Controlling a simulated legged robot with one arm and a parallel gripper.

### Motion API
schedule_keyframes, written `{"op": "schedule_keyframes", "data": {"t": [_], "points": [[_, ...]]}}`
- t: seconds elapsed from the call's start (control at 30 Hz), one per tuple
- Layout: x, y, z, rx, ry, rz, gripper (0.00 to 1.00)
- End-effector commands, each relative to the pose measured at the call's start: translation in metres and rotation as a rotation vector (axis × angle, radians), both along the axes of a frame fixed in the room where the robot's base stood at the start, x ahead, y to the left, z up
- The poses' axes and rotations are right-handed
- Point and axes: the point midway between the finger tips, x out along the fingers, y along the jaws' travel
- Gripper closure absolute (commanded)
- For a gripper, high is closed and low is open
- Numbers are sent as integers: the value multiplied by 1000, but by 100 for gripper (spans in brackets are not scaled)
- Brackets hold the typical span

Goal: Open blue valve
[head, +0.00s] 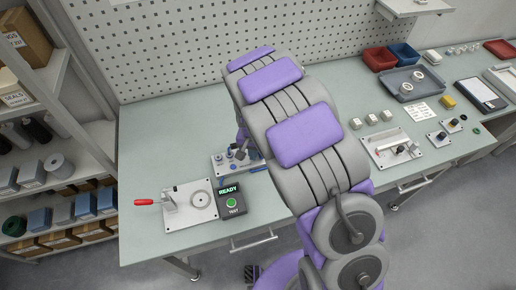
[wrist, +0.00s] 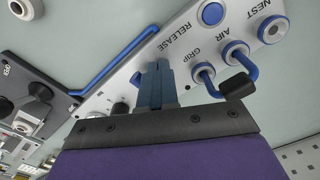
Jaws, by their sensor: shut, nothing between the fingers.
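The valve panel (wrist: 135,72) is a pale plate marked NEST, AIR, GRIP and RELEASE. It also shows in the head view (head: 221,171), partly hidden by my arm. On it are a round blue part (wrist: 212,14) and ringed blue ports. Blue bent pieces come from the AIR port (wrist: 236,52) and the GRIP port (wrist: 203,72). A black handle-like piece (wrist: 238,86) sits by their ends; I cannot tell which part is the valve. My gripper (wrist: 157,68) is shut and empty, over the panel just left of the GRIP port. Contact with the panel cannot be told.
A dark test box (head: 231,207) with a green button and a READY display stands beside the panel. A plate with a red-handled clamp (head: 190,205) lies left of it. A blue tube (wrist: 115,52) runs along the panel. The left bench surface (head: 150,140) is clear.

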Motion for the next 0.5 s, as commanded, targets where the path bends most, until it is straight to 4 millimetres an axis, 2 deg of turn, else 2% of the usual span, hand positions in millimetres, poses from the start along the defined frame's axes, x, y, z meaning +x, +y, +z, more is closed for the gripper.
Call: {"op": "schedule_keyframes", "data": {"t": [0.5], "points": [[0, 0, -10, 0, 0, 0, 100]]}}
